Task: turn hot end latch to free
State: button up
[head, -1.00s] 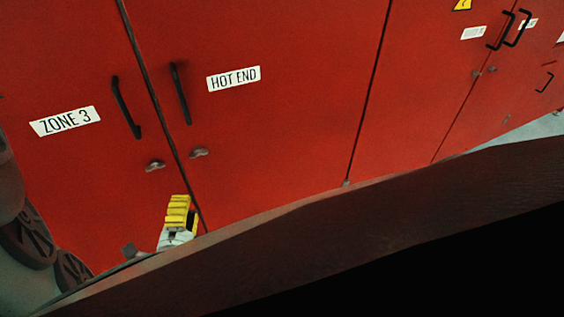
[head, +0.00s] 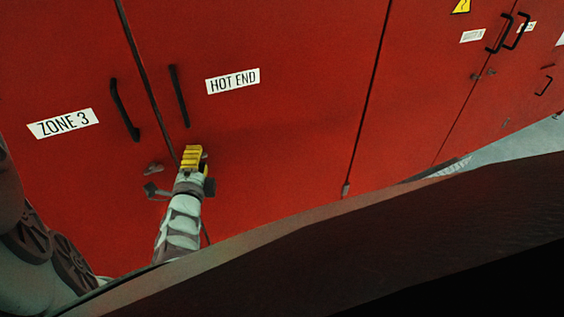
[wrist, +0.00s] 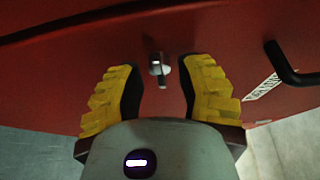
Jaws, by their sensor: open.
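The hot end latch (wrist: 157,64) is a small grey latch on the red hot end door (head: 270,130). In the wrist view it shows between my two yellow fingertips, with a gap on each side, its tab pointing down in the picture. I cannot tell whether the fingertips reach its depth. In the head view my gripper (head: 192,157) covers it, below the black hot end handle (head: 179,96). My gripper (wrist: 157,78) is open and empty. The white HOT END label (head: 232,81) is right of the handle.
The zone 3 door (head: 60,180) is to the left, with its own black handle (head: 124,110) and grey latch (head: 153,169), close to my gripper. More red panels with black handles (head: 515,30) stretch to the right.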

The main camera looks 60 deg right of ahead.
jog(key=shift+o, duration=0.2)
jog(key=shift+w, duration=0.1)
grip_shut()
dwell(0.4)
